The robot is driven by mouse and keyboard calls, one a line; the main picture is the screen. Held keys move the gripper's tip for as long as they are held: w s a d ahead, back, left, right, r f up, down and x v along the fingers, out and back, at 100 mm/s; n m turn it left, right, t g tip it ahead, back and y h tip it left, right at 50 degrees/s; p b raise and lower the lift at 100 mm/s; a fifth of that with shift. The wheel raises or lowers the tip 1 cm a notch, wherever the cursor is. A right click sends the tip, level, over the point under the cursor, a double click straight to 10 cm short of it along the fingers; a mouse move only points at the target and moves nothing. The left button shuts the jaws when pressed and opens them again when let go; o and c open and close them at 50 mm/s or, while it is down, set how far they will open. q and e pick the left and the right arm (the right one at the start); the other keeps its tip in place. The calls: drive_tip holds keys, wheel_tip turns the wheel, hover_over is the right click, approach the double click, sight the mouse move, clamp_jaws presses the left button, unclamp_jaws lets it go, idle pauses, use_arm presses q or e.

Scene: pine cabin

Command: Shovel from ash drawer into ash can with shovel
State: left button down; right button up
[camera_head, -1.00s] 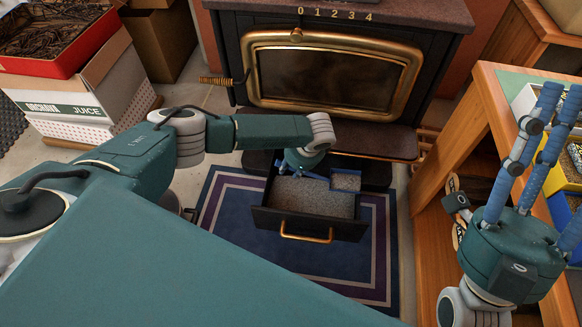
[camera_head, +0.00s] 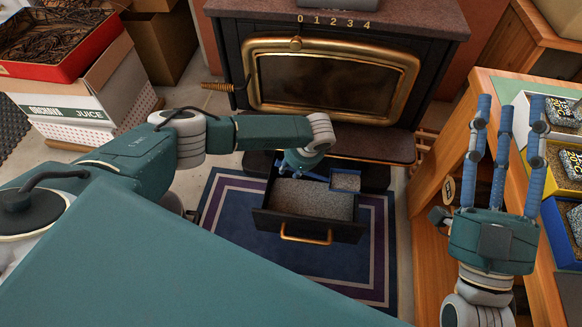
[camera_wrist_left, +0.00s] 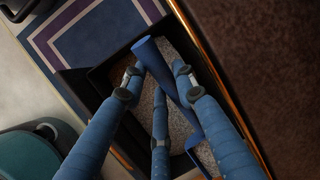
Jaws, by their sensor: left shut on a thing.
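The ash drawer (camera_head: 340,231) is pulled out below the stove, with grey ash (camera_head: 312,200) in it and a brass handle on its front. My left gripper (camera_head: 296,166) is over the back left of the drawer, shut on the blue shovel (camera_head: 331,182). The shovel's scoop, with grey ash inside its rim, is at the drawer's back right. In the left wrist view, my left gripper's fingers (camera_wrist_left: 160,78) are around the blue shovel handle (camera_wrist_left: 150,54) above the ash. My right gripper (camera_head: 507,103) points up at the right, fingers spread and empty. I cannot make out the ash can.
The black stove (camera_head: 330,75) with its brass-framed door stands behind the drawer. A blue rug (camera_head: 240,215) lies under the drawer. A wooden bench (camera_head: 447,165) with several bins of bags is at the right. Cardboard boxes (camera_head: 90,100) are stacked at the left.

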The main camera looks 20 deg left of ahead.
drive_tip(key=w+f+g+h+p, duration=0.1)
drive_tip(key=w+f+g, duration=0.2)
drive_tip(key=f, duration=0.4)
drive_tip(key=shift+g, duration=0.4)
